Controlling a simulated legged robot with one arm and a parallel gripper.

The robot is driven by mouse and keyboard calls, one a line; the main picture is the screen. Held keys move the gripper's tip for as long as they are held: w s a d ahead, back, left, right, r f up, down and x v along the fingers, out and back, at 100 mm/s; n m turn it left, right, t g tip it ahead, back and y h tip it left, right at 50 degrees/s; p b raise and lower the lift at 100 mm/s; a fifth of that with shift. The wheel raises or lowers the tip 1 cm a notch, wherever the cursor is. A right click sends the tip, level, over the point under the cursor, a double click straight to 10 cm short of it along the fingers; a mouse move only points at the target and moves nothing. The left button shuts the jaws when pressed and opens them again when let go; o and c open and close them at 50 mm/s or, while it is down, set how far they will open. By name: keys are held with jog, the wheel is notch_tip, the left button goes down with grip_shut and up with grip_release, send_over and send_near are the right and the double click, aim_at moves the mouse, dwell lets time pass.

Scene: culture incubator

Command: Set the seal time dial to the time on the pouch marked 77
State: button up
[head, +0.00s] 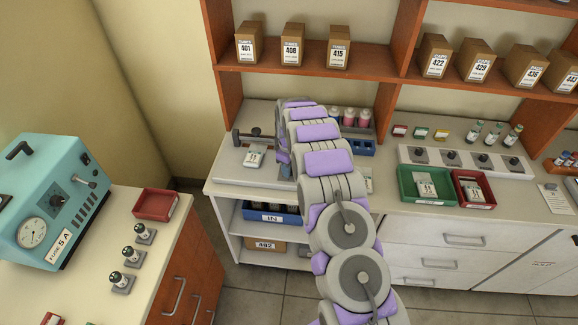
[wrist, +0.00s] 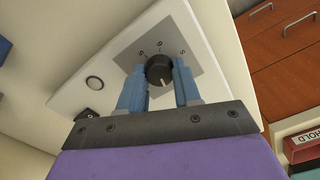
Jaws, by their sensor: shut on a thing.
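The seal time dial is a black round knob (wrist: 158,70) on a grey plate (wrist: 190,75) with small marks along its far side. A pale pointer line on the knob points toward the bottom of the wrist view. My gripper (wrist: 159,76) has its two blue fingers shut on the knob, one on each side. In the head view my arm hides the dial and the gripper. A small white labelled packet (head: 254,157) lies on the counter left of my arm. I cannot read a 77 on any pouch.
The dial's white panel also has a round button (wrist: 94,83) and a black rocker switch (wrist: 88,114). A green tray (head: 404,190) and a red tray (head: 459,187) with white packets stand right of my arm. Labelled boxes (head: 292,45) line the shelf above.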

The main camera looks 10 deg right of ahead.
jog(key=shift+w+r+m, duration=0.1)
jog(key=shift+w+m, duration=0.05)
jog(key=shift+m, duration=0.15)
jog(key=o, duration=1.1)
jog(key=shift+c, duration=0.2)
notch_tip(320, 180, up, 17)
jog(key=p, duration=0.1)
jog(key=shift+p, duration=0.35)
jog(key=shift+r, duration=0.1)
